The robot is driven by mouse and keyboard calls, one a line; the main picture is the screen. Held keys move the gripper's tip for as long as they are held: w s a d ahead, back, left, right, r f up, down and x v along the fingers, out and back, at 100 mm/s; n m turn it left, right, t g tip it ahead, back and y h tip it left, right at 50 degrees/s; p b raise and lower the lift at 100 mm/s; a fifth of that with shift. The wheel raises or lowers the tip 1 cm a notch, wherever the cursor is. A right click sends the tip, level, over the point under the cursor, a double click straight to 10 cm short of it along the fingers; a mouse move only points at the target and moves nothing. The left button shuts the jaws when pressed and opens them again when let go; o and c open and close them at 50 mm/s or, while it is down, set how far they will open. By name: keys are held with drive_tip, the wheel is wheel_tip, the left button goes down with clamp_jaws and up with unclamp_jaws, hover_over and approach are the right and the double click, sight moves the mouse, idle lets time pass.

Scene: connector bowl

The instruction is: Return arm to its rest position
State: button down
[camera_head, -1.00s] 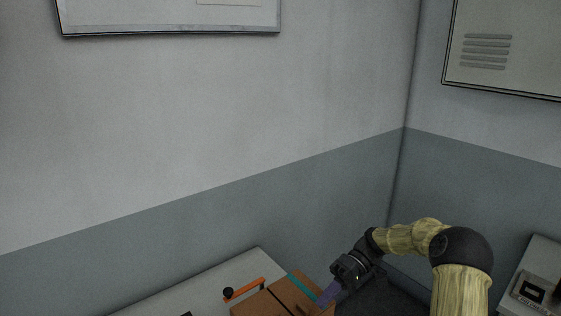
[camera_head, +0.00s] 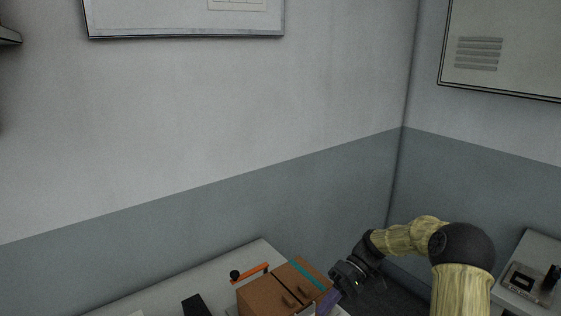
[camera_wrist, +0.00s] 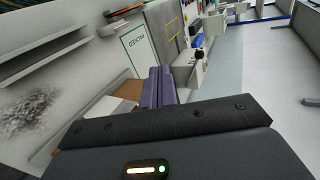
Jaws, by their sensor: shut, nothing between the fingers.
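My arm, with pale yellow links and black joints, reaches in from the lower right of the head view. My gripper (camera_head: 328,300) has purple fingers and points down and left beside the brown cabinet (camera_head: 268,294) on the bench. In the wrist view the purple fingers of my gripper (camera_wrist: 160,84) lie side by side, shut, with nothing between them. I cannot tell whether the fingers touch the cabinet.
The light bench top (camera_head: 215,268) runs along the wall, with an orange-handled tool (camera_head: 250,271) and a black object (camera_head: 196,305) on it. A second table (camera_head: 541,250) at right carries a small device (camera_head: 527,284).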

drive_tip(key=s+d+r+m+t+h, duration=0.1)
drive_tip(key=s+d+m+t+h, duration=0.1)
drive_tip(key=s, duration=0.5)
drive_tip(key=s+d+r+m+t+h, duration=0.1)
drive_tip(key=s+d+m+t+h, duration=0.1)
drive_tip(key=s+m+t+h, duration=0.2)
drive_tip(key=s+t+h, duration=0.3)
drive_tip(key=s+t, duration=0.1)
drive_tip(key=shift+s+m+h, duration=0.3)
drive_tip(key=shift+d, duration=0.1)
drive_tip(key=shift+w, duration=0.1)
idle(0.8)
